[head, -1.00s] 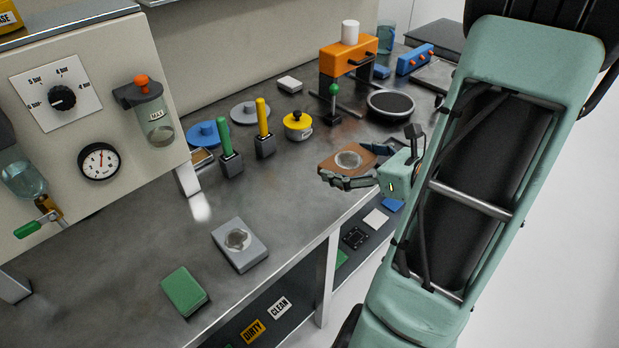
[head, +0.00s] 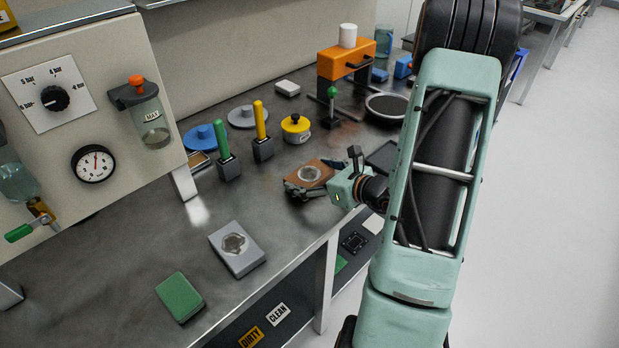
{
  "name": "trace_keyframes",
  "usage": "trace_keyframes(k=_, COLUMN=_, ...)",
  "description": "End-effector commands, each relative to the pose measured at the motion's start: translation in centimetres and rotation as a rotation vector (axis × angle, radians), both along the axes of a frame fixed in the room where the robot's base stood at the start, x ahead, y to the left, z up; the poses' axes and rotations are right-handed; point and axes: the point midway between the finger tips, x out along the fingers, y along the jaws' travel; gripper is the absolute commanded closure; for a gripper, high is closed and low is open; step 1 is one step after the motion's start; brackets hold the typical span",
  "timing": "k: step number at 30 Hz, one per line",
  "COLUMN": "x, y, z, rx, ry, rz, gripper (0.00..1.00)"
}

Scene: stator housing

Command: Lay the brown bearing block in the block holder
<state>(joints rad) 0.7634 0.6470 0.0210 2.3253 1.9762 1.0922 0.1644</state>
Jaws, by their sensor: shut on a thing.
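The brown bearing block (head: 323,182) is a flat brown plate with a round, light grey recess in its top. My gripper (head: 313,180) is shut on it, with dark fingers along its sides. It is over the bench top, near the front edge, and looks about level. I cannot tell the height of the gap below it. I cannot make out for sure which thing is the block holder.
A green block (head: 180,297) lies at the front left. Green (head: 222,140) and yellow (head: 259,118) upright handles, a yellow pot (head: 296,127) and an orange press (head: 346,64) stand behind the gripper. The bench between the brown and grey blocks is clear.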

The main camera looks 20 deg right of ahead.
Motion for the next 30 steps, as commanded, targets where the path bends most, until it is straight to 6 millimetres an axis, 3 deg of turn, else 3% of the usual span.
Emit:
trace_keyframes(k=15, x=0.04, y=-0.01, z=-1.13, rx=-0.001, ry=-0.005, rz=0.0, gripper=0.53)
trace_keyframes(k=16, x=-0.01, y=-0.01, z=-1.21, rx=-0.001, ry=-0.002, rz=-0.001, gripper=0.13)
trace_keyframes(k=18, x=-0.02, y=-0.02, z=-1.1, rx=-0.001, ry=-0.001, rz=-0.001, gripper=0.05)
trace_keyframes(k=20, x=-0.02, y=-0.01, z=-1.1, rx=-0.001, ry=-0.001, rz=0.0, gripper=0.0)
trace_keyframes(k=30, x=-0.02, y=-0.01, z=-0.83, rx=0.0, ry=-0.002, rz=0.0, gripper=0.0)
